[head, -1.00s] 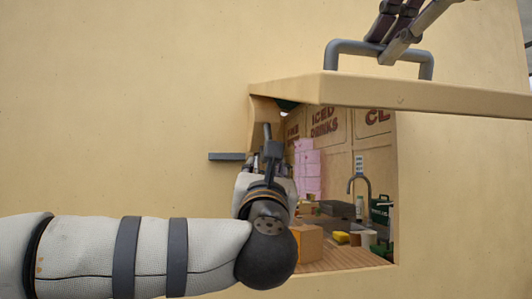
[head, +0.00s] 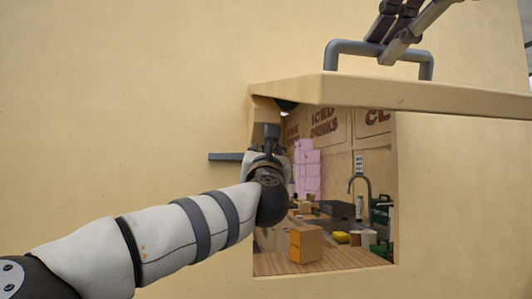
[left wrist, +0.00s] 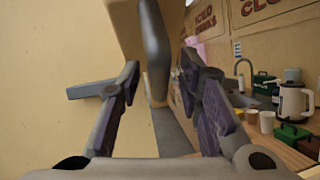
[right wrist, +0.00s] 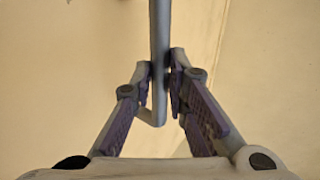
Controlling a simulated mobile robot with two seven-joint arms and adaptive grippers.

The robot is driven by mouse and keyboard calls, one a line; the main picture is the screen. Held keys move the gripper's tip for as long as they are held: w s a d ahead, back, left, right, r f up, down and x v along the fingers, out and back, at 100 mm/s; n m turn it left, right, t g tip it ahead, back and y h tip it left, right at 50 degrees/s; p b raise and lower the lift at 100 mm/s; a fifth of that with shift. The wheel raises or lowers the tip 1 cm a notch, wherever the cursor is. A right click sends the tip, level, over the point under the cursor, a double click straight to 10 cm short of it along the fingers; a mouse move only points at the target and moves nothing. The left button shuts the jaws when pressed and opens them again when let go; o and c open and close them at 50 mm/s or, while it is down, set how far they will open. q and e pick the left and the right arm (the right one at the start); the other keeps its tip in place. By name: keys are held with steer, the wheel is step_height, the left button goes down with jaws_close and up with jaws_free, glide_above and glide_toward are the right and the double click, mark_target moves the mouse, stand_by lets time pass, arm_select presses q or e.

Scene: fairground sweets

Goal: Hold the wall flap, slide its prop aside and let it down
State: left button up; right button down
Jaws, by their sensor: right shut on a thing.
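The wall flap (head: 400,93) stands out roughly level above a hatch in the cream wall. Its grey bar handle (head: 334,62) is on top. My right gripper (head: 388,45) is shut on this handle, which also shows between its fingers in the right wrist view (right wrist: 160,40). The prop seems to be the grey piece at the hatch's left side; its upright, round-ended grip (left wrist: 153,50) shows in the left wrist view. My left gripper (left wrist: 160,75) is open, with this grip between its fingers and gaps on both sides. In the head view my left wrist hides much of it.
A grey bar (head: 225,156) sticks out left of the hatch. Inside are a wooden counter (head: 330,261), an orange-brown box (head: 303,244), pink boxes (head: 307,170) and a tap (head: 361,184). The wall left of the hatch is otherwise bare.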

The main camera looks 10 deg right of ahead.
arm_select(q)
jaws_close()
steer(key=a, duration=0.7)
steer(key=shift+a, duration=0.3)
steer(key=shift+o, duration=0.9)
jaws_free()
steer(key=shift+a, duration=0.15)
steer(key=v, duration=1.2)
